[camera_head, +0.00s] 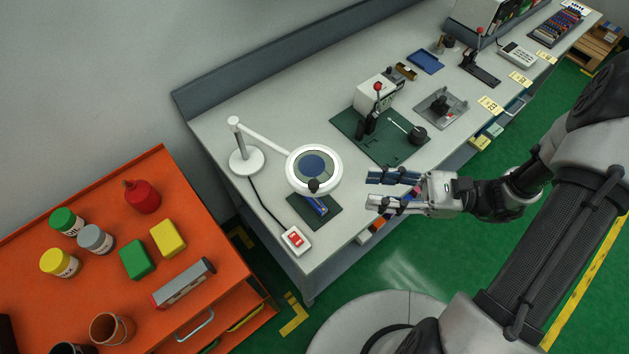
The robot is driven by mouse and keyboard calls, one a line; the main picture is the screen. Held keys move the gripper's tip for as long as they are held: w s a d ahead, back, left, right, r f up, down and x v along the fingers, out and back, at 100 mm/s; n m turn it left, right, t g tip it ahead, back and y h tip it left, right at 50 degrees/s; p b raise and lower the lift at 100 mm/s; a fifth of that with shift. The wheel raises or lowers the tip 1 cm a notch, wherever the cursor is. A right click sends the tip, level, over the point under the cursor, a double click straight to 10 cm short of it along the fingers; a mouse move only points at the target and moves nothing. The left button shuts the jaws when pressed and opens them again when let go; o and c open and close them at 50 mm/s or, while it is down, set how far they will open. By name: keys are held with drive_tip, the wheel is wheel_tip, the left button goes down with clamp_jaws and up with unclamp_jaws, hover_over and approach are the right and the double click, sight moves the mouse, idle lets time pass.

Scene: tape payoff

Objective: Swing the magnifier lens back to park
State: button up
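The magnifier lens (314,169) is a round white ring with a bluish centre and a dark knob (314,186) on its near rim. A white arm (265,138) joins it to a short post on a round white base (246,160) at the bench's left end. The lens hangs over a dark mat (322,215) with a blue item (317,205) on it, partly hidden by the lens. My gripper (373,189) is to the right of the lens, its fingers pointing left and spread apart. Nothing shows between the fingers, and they appear clear of the lens.
A white switch box (296,240) with a red switch sits at the bench's front left corner, its cable running to the lamp base. A green mat (350,128) holds a white device with a red knob. An orange cart (200,225) with bottles stands at left.

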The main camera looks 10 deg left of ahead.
sight(314, 183)
drive_tip(key=a, duration=0.4)
drive_tip(key=a+b, duration=0.1)
drive_tip(key=a, duration=0.4)
drive_tip(key=s+a, duration=0.1)
drive_tip(key=a, duration=0.3)
drive_tip(key=shift+a, duration=0.2)
drive_tip(key=shift+c, duration=0.3)
clamp_jaws()
